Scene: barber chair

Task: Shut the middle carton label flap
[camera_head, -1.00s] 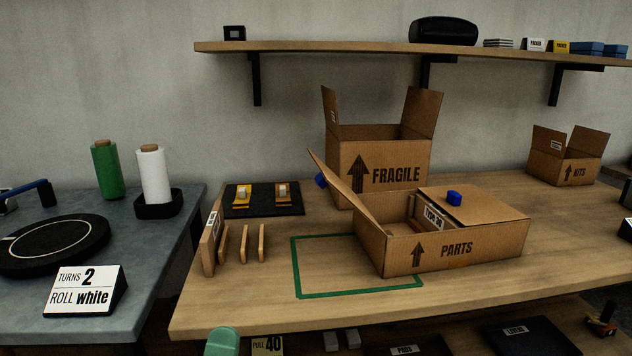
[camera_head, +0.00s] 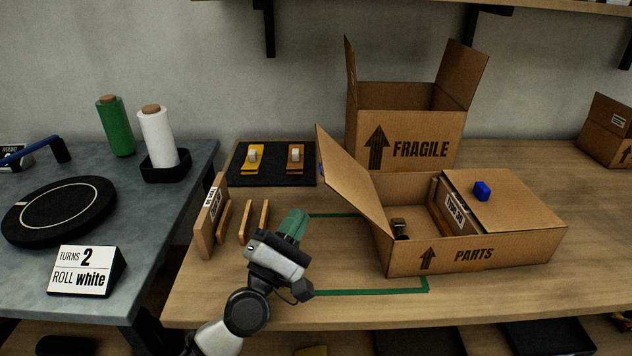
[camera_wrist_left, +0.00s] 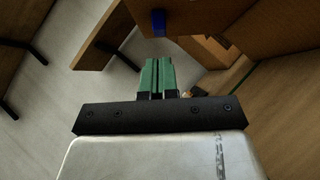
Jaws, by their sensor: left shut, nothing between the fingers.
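The middle carton (camera_head: 500,253), marked PARTS, stands on the wooden bench. Its left flap (camera_head: 350,182) stands up, tilted out to the left. A blue knob on that flap's outer side barely shows behind its edge; a blue knob (camera_wrist_left: 158,22) shows clearly in the left wrist view. The right flap (camera_head: 518,208) lies flat over the carton, with a blue knob (camera_head: 482,190) on top. My left gripper (camera_head: 292,224) has green fingers, shut and empty, left of the carton and apart from the raised flap. Its fingers (camera_wrist_left: 157,75) also show in the wrist view. My right gripper is not seen.
The FRAGILE carton (camera_head: 410,135) stands open behind. Upright wooden pieces (camera_head: 235,222) and a black mat (camera_head: 272,178) lie left of the carton. A green outline (camera_head: 370,292) marks the bench. A small dark thing (camera_head: 400,228) shows inside the middle carton.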

